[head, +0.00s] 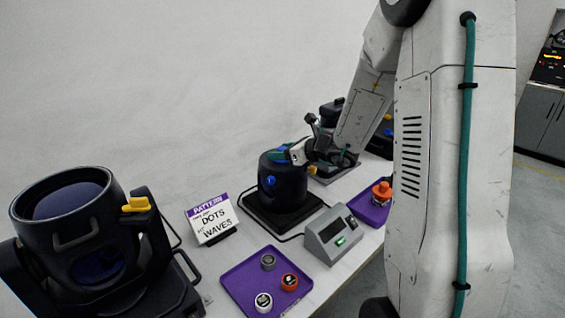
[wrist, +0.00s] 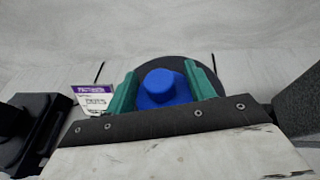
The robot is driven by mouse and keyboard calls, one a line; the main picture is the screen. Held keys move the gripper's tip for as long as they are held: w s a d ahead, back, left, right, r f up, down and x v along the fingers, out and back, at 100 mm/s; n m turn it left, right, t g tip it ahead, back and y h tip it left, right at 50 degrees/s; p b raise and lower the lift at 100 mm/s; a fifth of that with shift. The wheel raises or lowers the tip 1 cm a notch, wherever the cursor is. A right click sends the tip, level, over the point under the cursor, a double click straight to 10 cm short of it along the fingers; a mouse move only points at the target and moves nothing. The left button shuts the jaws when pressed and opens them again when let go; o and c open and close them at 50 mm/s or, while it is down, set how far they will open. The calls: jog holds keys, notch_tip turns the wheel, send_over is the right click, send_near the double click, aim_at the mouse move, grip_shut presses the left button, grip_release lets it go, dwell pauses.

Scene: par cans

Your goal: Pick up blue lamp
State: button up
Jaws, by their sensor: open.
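The blue lamp (wrist: 163,87) is a rounded blue piece in the wrist view, against a dark round can. My gripper (wrist: 165,90) is open, with one green finger on each side of the lamp; I cannot tell if they touch it. In the head view my gripper (head: 281,153) is at the top of the black par can (head: 284,190), and its fingers partly hide what is there. A blue round part (head: 270,181) shows on that can's side.
A large par can (head: 68,220) stands at the left front. A pattern sign (head: 212,220), a grey box with a green light (head: 333,236) and a purple tray (head: 240,284) with small round pieces are nearby. Another purple tray (head: 366,212) holds an orange piece.

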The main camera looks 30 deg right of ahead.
grip_shut()
